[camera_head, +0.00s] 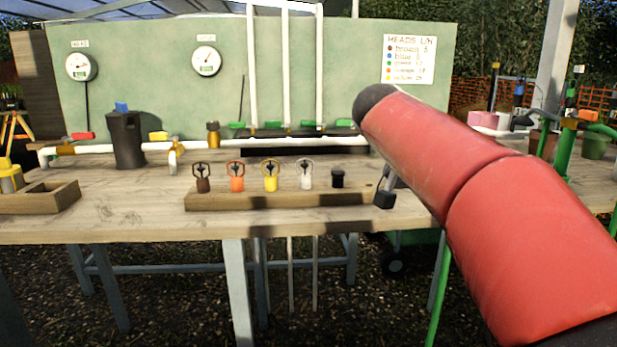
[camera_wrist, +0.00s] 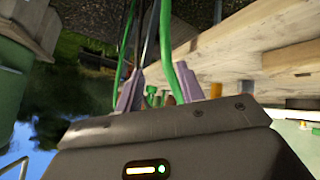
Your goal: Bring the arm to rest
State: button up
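My arm (camera_head: 480,190) is red and reaches up from the lower right in the head view, in front of the bench's right part. My gripper (camera_wrist: 158,90) shows in the wrist view as two pale purple fingers standing well apart. I see nothing held between them; green hoses pass behind the gap. In the head view the gripper cannot be made out clearly; a small grey and black part (camera_head: 384,198) shows beside the arm at the end of the wooden rack, and I cannot tell what it belongs to.
The wooden bench (camera_head: 120,220) carries a rack (camera_head: 280,201) with several coloured heads. A black canister (camera_head: 125,138) and a wooden box (camera_head: 62,196) stand at left. A green standpipe (camera_head: 567,140) stands at right. The wrist view shows the bench's timber (camera_wrist: 240,50) close on the right.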

jog(key=s+a+f+n+t+y, duration=0.1)
jog(key=s+a+f+n+y, duration=0.2)
jog(key=s+f, duration=0.7)
jog(key=s+a+f+n+t+y, duration=0.1)
jog(key=s+a+f+n+y, duration=0.3)
jog(key=s+f, duration=0.7)
jog(key=shift+s+a+n+y, duration=0.15)
jog(key=shift+s+n+y, duration=0.35)
jog(key=shift+s+y, duration=0.1)
